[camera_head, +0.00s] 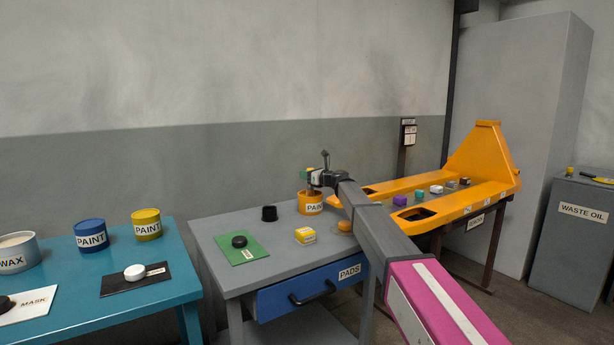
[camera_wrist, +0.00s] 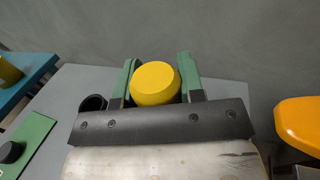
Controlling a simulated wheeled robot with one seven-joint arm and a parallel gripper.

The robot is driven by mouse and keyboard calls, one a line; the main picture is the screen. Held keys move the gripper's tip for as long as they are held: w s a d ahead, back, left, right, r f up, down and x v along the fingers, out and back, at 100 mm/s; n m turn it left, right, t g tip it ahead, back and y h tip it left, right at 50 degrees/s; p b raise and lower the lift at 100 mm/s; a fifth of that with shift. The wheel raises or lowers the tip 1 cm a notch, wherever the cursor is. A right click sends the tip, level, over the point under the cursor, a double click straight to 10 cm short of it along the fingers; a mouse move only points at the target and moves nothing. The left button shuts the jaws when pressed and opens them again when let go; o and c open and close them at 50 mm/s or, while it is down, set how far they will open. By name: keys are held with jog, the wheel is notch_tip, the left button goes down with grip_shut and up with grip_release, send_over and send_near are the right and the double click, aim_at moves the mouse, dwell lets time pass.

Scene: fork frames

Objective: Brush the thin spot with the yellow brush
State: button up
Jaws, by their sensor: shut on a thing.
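My gripper (camera_head: 312,181) is over the orange-yellow can labelled PAINT (camera_head: 310,207) at the back of the grey table. In the wrist view its green fingers (camera_wrist: 157,82) are shut on a round yellow-topped thing (camera_wrist: 155,82), seemingly the yellow brush. Its lower end is hidden; I cannot tell whether it is in the can. The orange-yellow fork frame (camera_head: 467,197) is to the right of the grey table, and part of it shows in the wrist view (camera_wrist: 302,122). I cannot make out a thin spot on it.
The grey table (camera_head: 215,236) also bears a black cup (camera_head: 269,213), a green mat (camera_head: 243,256) with a black puck, a yellow box (camera_head: 305,235) and an orange round thing (camera_head: 345,226). Several small blocks lie along the frame. A teal table (camera_head: 150,292) holds more cans.

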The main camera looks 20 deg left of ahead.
notch_tip(320, 180, up, 7)
dwell(0.8)
dwell(0.5)
